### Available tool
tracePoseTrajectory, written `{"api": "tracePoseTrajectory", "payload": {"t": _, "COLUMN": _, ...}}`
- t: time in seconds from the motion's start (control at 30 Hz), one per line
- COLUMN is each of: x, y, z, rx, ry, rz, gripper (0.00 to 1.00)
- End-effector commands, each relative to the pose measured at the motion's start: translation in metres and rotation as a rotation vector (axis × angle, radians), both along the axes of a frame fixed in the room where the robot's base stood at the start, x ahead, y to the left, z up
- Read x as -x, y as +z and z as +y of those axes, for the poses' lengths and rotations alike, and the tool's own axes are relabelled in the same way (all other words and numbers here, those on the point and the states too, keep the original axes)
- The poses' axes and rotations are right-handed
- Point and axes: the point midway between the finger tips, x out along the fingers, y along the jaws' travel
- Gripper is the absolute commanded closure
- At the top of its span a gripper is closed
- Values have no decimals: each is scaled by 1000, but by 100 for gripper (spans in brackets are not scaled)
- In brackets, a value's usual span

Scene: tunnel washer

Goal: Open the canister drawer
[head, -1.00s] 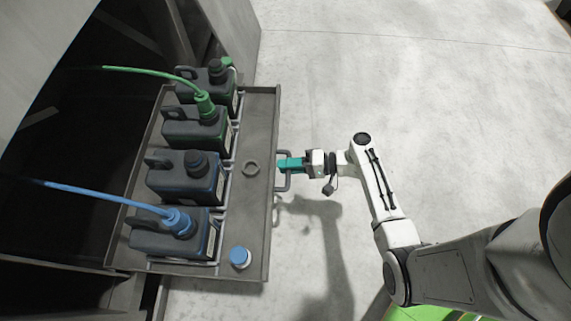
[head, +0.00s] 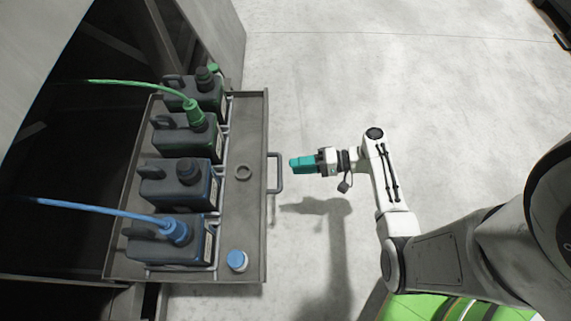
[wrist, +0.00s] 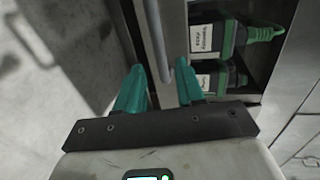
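The canister drawer (head: 252,130) stands pulled out of the dark opening in the machine, with several dark canisters (head: 165,255) in a row in it. Its grey bar handle (head: 281,173) sticks out from the right side of the drawer front. My gripper (head: 294,164) is just right of the handle, apart from it, with nothing held. In the wrist view the teal fingers (wrist: 160,90) are spread, with a grey bar beyond the gap between them. Labelled canisters (wrist: 205,80) show behind that bar.
A green hose (head: 140,85) and a blue hose (head: 95,209) run from two canisters into the opening. The floor (head: 400,80) to the right is clear.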

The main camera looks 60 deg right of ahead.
Motion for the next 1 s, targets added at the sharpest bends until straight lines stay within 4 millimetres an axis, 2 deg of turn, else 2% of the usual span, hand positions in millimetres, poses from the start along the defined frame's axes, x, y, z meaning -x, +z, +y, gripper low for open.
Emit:
{"api": "tracePoseTrajectory", "payload": {"t": 0.1, "x": 16, "y": 6, "z": -13, "rx": 0, "ry": -4, "rz": -1, "gripper": 62}}
{"api": "tracePoseTrajectory", "payload": {"t": 0.33, "x": 33, "y": 9, "z": -25, "rx": -1, "ry": 0, "rz": -1, "gripper": 62}}
{"api": "tracePoseTrajectory", "payload": {"t": 1.0, "x": 35, "y": 9, "z": -25, "rx": 0, "ry": 1, "rz": 0, "gripper": 62}}
